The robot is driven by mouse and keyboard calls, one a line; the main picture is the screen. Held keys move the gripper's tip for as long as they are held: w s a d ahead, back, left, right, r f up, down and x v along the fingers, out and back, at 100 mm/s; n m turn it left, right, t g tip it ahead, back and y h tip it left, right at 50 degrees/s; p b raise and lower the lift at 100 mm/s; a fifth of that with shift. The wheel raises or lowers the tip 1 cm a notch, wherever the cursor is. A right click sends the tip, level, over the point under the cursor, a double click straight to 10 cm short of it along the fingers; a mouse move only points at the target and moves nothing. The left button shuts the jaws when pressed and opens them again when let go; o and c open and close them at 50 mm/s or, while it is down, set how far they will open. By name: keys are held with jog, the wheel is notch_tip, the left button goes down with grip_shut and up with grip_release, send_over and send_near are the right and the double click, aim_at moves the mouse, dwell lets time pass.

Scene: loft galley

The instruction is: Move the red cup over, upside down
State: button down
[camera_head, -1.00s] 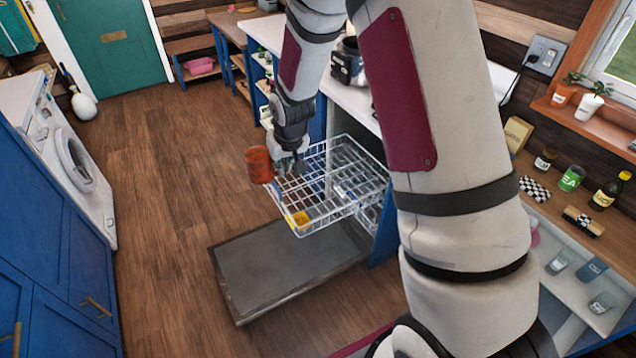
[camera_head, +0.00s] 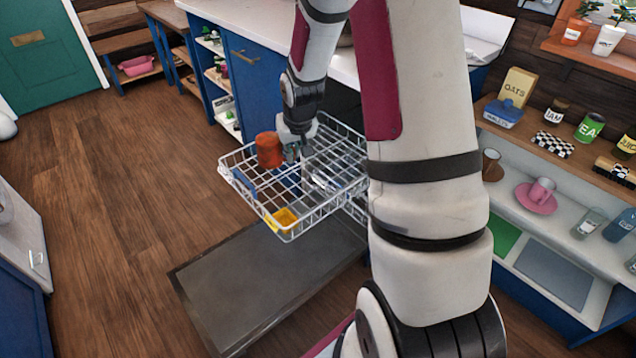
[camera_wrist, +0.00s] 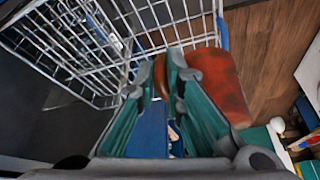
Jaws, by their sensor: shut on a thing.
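The red cup (camera_head: 269,150) is held by my gripper (camera_head: 292,151) above the pulled-out white wire dishwasher rack (camera_head: 233,203). In the wrist view the cup (camera_wrist: 222,85) lies across and beyond the fingertips (camera_wrist: 170,75), over the rack's edge (camera_wrist: 120,58). My gripper is shut on the cup. Which way the cup's mouth faces I cannot tell. A yellow item (camera_head: 285,217) sits in the front corner of the rack.
The dark open dishwasher door (camera_head: 250,280) lies low below the rack. A shelf unit at the right holds a pink cup on a saucer (camera_head: 537,198) and glasses (camera_head: 588,222). The wooden floor (camera_head: 110,220) at the left is clear.

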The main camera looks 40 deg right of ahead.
jog(key=s+d+f+m+b, duration=0.2)
jog(key=d+f+b, duration=0.6)
jog(key=f+b, duration=0.3)
jog(key=shift+d+f+h, duration=0.3)
jog(key=shift+d+h, duration=0.1)
jog(key=shift+s, duration=0.1)
jog(key=shift+f+b, duration=3.25)
jog(key=shift+f, duration=1.05)
jog(key=c, duration=1.6)
grip_release()
